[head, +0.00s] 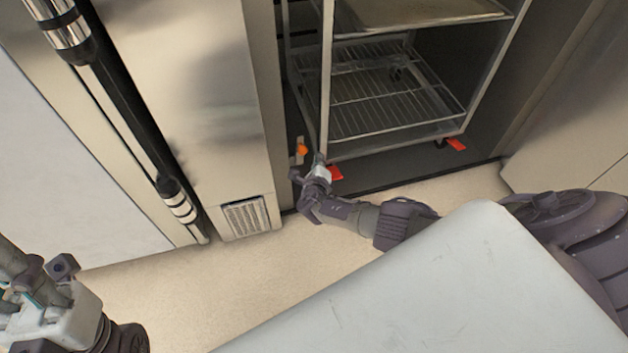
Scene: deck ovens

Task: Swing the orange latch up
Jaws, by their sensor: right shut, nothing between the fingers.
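The orange latch (302,149) is a small piece on a metal plate at the lower left of the oven opening, beside the rack's left post. My right gripper (308,168) is just below the latch, close to it, near the foot of that post. Its fingers are shut and empty. I cannot tell whether it touches the latch. My left arm shows at the lower left corner, but its fingers are not clearly visible.
A wheeled metal rack (398,98) with wire shelves stands inside the opening. Red pedals (334,173) and (456,144) sit at its casters. A steel door with a long black handle (125,115) is at left. Beige floor (200,300) lies clear in front.

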